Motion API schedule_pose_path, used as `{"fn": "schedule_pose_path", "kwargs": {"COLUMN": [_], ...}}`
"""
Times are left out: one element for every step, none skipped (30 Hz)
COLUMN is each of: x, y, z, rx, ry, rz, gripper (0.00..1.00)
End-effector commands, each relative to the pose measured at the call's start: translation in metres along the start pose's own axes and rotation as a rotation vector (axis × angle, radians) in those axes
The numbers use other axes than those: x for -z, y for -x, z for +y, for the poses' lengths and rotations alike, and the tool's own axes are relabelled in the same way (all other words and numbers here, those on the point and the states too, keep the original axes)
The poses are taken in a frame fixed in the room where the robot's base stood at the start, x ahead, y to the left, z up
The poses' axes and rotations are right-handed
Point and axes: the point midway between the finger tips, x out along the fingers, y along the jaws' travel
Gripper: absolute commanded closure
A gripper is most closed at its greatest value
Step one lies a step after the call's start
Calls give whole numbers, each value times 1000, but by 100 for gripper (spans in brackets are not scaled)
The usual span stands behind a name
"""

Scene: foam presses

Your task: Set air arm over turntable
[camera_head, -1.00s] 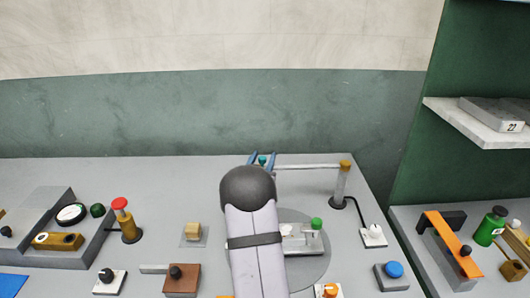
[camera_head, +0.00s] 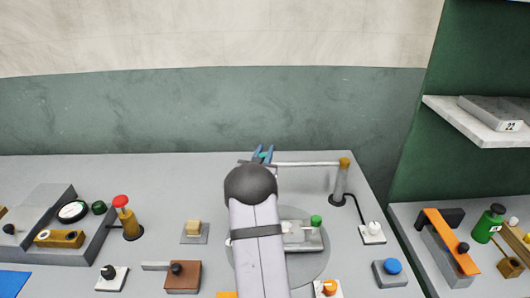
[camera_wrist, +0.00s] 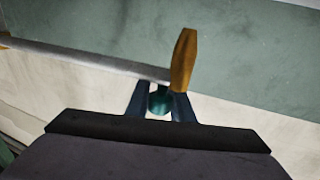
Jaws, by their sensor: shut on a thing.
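The air arm is a thin pale tube (camera_head: 308,164) running left from a grey post (camera_head: 340,182) with a brass cap. The turntable (camera_head: 318,270) is a flat grey disc in front of it, partly hidden by my arm. My gripper (camera_head: 263,154) is at the tube's left end, behind the disc in the head view. In the wrist view my gripper (camera_wrist: 160,103) is shut on a teal knob (camera_wrist: 159,99), with the grey tube (camera_wrist: 95,60) and a brass piece (camera_wrist: 184,60) just beyond. The tube's left end is partly hidden by my gripper.
A metal block with a green knob (camera_head: 316,221) sits on the disc. A white switch (camera_head: 373,232) and a blue button (camera_head: 393,268) stand to the right.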

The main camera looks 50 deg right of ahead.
Motion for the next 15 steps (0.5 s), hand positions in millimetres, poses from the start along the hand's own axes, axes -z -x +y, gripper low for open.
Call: {"fn": "schedule_pose_path", "kwargs": {"x": [0, 0, 0, 0, 0, 0, -1, -1, -1, -2, -2, -2, -2, -2, -2], "y": [0, 1, 1, 2, 3, 5, 6, 8, 11, 13, 16, 20, 24, 27, 32], "z": [0, 0, 0, 1, 1, 1, 2, 2, 2, 3, 3, 4, 5, 6, 8], "rx": [1, 2, 4, 7, 10, 15, 20, 27, 36, 46, 55, 69, 82, 94, 113], "ry": [0, 0, 0, 0, -1, 0, 1, 1, -1, 1, 0, 0, 1, 0, 1], "rz": [0, 0, 0, 0, 1, 1, 0, 0, 1, 1, 1, 1, 0, 1, 1], "gripper": [100, 100, 100, 100, 100, 100, 100, 100, 100, 100, 100, 100, 100, 100, 100]}}
